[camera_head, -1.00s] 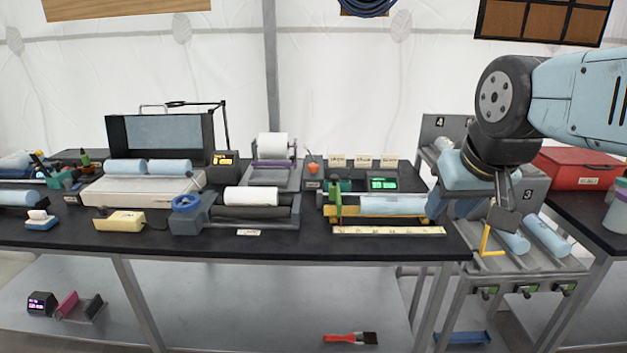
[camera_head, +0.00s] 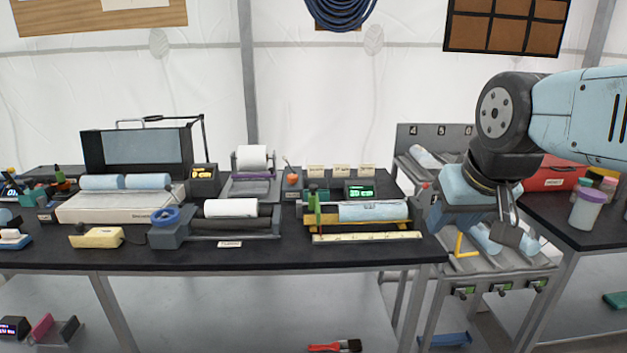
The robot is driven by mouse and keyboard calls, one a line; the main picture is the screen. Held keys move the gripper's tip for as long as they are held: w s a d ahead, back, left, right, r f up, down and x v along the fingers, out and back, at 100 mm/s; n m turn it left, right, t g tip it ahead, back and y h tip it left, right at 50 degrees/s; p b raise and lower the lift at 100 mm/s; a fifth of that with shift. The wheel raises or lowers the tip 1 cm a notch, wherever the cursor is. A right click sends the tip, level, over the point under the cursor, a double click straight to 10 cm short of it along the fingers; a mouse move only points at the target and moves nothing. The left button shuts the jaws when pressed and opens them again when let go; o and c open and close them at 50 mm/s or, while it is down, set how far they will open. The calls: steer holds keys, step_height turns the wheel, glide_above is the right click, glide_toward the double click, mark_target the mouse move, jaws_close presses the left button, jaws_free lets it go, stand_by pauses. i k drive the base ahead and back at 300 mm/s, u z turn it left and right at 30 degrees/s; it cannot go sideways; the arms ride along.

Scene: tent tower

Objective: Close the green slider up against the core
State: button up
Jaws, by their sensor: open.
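The green slider (camera_head: 315,211) stands upright at the left end of a yellow measuring rig on the black table. The core (camera_head: 373,211), a pale blue cylinder, lies along the rig to its right. A small gap shows between slider and core; the exact contact is too small to tell. My gripper (camera_head: 508,224) hangs from the arm at the right, over the grey rack beyond the table's right end. It is open, with no object visible in it, and well to the right of the rig. Part of the jaws is hard to make out.
A ruler strip (camera_head: 367,237) lies in front of the rig, and a green-lit display (camera_head: 360,192) stands behind it. A roller stand with a white roll (camera_head: 231,208) is to the left. The grey rack (camera_head: 500,275) holds more blue cylinders. The front table edge is clear.

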mark_target(314, 204)
steer(key=i, duration=0.85)
steer(key=u, duration=0.05)
